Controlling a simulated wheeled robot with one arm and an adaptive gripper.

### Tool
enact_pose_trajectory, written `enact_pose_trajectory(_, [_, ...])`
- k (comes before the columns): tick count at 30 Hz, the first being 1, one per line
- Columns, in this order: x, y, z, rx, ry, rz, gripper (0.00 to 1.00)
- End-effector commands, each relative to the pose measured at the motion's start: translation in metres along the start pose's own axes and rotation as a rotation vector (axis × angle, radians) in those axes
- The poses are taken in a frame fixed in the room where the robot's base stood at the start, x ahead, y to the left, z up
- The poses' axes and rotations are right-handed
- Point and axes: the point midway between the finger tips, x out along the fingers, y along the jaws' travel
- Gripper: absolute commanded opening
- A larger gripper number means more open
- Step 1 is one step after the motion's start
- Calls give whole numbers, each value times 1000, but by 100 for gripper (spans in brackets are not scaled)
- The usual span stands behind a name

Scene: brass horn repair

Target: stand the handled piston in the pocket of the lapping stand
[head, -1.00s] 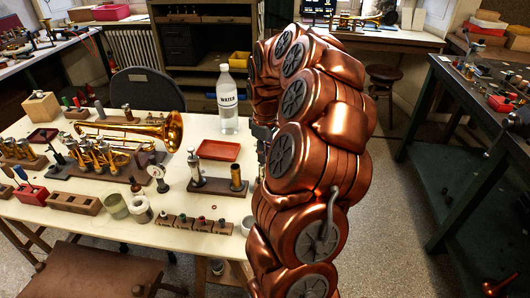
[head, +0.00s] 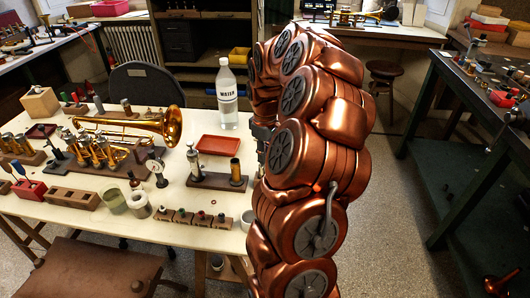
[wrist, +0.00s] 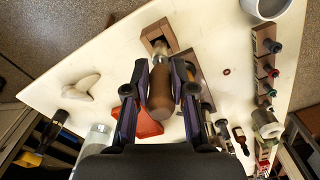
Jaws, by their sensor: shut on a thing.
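My gripper (wrist: 162,80) is shut on the brown wooden handle of the handled piston (wrist: 161,88) in the wrist view. The piston's pale metal end points away from the camera, toward a wooden block with a square opening (wrist: 147,36), which looks like the lapping stand. The metal end overlaps the block's opening in this view; I cannot tell whether it is inside or above it. In the head view my copper arm hides the gripper, the piston and this block.
A dark wooden base with a silver and a brass cylinder (head: 235,170) stands close by, beside the red tray (head: 219,146). The water bottle (head: 227,95) stands behind. A rack of small coloured-top parts (head: 187,217) and a grey cup (wrist: 265,7) are near the table's front edge.

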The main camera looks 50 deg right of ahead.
Motion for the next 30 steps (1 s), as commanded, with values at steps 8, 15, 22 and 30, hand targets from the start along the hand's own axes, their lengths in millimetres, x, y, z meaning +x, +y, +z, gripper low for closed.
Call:
enact_pose_trajectory(8, [7,0,0,0,0,0,0])
enact_pose_trajectory(15, [6,0,0,0,0,0,47])
enact_pose_trajectory(22, [6,0,0,0,0,0,54])
enact_pose_trajectory(30, [-2,1,-1,1,2,3,54])
